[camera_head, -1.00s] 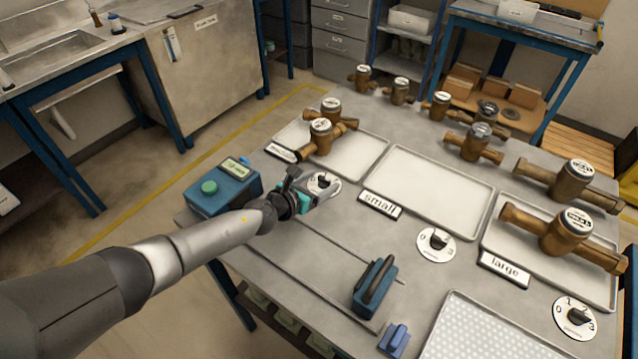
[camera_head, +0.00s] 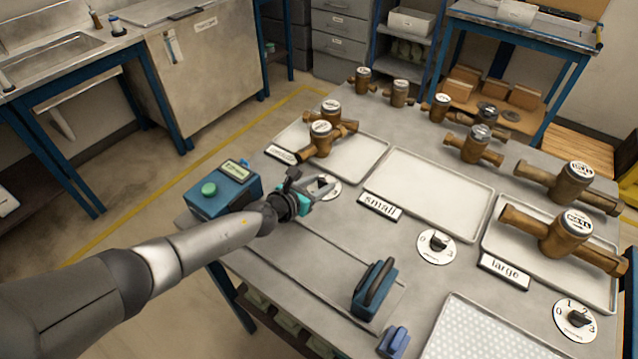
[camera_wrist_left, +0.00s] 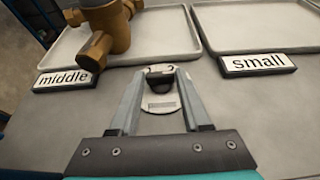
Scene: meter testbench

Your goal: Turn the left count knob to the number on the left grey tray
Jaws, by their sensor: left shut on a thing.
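The left count knob, a dark knob on a round white dial (camera_head: 333,182), is mostly hidden by my left gripper (camera_head: 323,185) in the head view. In the left wrist view the dark knob (camera_wrist_left: 160,86) sits between the two fingers of my left gripper (camera_wrist_left: 161,76), which is shut on it. The dial's digits are mostly covered. The left grey tray (camera_head: 362,160), labelled "middle" in the wrist view (camera_wrist_left: 65,79), holds two brass meters (camera_head: 320,138) (camera_head: 332,110). My right gripper is not in view.
A blue device with a green button (camera_head: 209,188) stands left of my gripper. The middle tray (camera_head: 428,185), labelled "small", is empty.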

